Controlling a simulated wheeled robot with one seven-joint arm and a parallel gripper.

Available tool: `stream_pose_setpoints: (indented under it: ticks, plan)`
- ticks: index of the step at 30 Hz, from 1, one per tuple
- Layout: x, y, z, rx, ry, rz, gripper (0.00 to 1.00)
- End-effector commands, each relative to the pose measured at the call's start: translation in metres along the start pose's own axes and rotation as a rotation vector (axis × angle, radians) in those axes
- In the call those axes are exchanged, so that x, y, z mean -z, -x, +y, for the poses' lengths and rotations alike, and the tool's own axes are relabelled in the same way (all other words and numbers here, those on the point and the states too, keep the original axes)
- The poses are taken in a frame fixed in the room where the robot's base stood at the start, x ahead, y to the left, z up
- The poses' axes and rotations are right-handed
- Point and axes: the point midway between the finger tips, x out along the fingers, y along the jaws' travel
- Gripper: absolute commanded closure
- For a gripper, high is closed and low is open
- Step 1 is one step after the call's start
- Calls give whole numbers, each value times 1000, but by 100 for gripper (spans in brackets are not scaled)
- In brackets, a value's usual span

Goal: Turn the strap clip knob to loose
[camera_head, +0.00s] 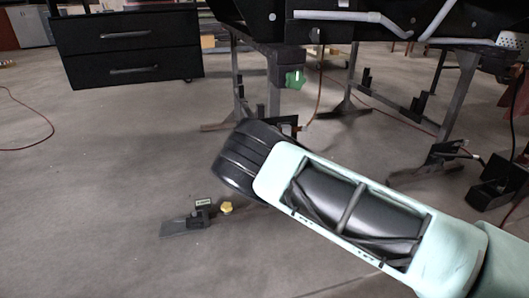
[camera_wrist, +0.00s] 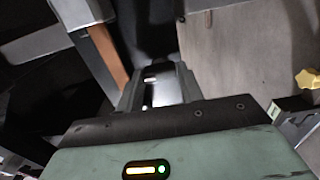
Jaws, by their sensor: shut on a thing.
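My gripper (camera_wrist: 156,84) shows in the wrist view, its two dark fingers close together on a small pale and dark part. This fits the strap clip knob, but its shape and the way it is turned are mostly hidden. In the head view my pale green arm reaches from the lower right, and its dark wrist hides the fingers and the held part. A dark bracket piece (camera_head: 288,124) shows just behind the wrist.
A green knob (camera_head: 295,79) is on a post under the conveyor frame (camera_head: 270,58). A yellow knob (camera_head: 227,208) is beside a black bracket (camera_head: 187,222) low at the left. A black drawer cabinet (camera_head: 125,48) stands back left. Open floor lies at left.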

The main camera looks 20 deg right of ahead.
Motion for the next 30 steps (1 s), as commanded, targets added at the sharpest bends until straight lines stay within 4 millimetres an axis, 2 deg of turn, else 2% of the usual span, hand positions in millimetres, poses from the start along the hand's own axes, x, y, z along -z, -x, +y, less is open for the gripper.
stream_pose_setpoints:
  ticks: [14,15,17,26,30]
  plan:
    - [0,1,-2,4,16,-1,86]
    - [0,1,-2,4,16,-1,58]
    - [0,1,-2,3,16,-1,41]
    - [0,1,0,2,14,0,41]
    - [0,12,1,3,14,-1,41]
